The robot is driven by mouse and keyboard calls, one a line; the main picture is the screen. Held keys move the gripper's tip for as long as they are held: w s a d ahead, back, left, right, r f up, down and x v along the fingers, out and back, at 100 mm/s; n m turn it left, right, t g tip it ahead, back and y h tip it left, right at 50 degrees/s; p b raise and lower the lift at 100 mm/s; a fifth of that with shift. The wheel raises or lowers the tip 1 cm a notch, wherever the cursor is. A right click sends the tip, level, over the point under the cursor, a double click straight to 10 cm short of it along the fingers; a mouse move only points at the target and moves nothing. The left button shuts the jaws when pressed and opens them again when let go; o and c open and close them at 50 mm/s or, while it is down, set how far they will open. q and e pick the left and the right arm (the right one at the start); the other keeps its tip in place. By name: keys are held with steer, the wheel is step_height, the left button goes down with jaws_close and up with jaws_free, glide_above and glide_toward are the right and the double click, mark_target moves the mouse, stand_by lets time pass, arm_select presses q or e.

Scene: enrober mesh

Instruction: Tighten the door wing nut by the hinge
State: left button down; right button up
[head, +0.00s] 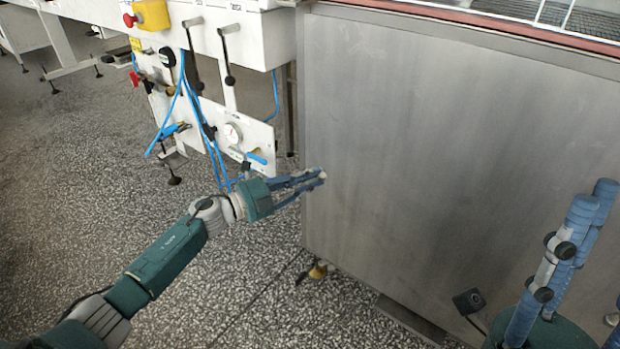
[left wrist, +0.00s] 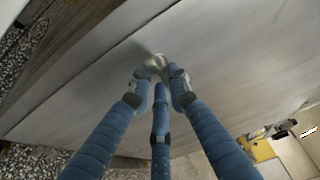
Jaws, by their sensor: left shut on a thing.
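The door (head: 450,160) is a large brushed-metal panel, upright and flat against the machine. The wing nut (left wrist: 156,61) is a small pale metal piece on the panel, seen between my fingertips in the left wrist view. My left gripper (head: 318,176) reaches to the panel's left edge with its blue fingers closed together. In the left wrist view its fingertips (left wrist: 158,74) are shut on the wing nut and hide part of it. My right gripper (head: 594,198) is at the lower right, fingers pointing up, apart from the door; its grip is unclear.
Left of the door is a white machine frame with black-knobbed levers (head: 229,80), blue hoses (head: 208,138), a gauge (head: 232,133) and a red emergency button (head: 130,20). A brass-coloured fitting (head: 317,271) is low by the door. The speckled floor (head: 100,180) at left is open.

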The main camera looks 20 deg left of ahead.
arm_select(q)
steer(key=shift+f, duration=0.15)
steer(key=c, duration=1.9)
jaws_free()
steer(key=shift+a, duration=0.1)
steer(key=shift+c, duration=0.2)
steer(key=v, duration=1.2)
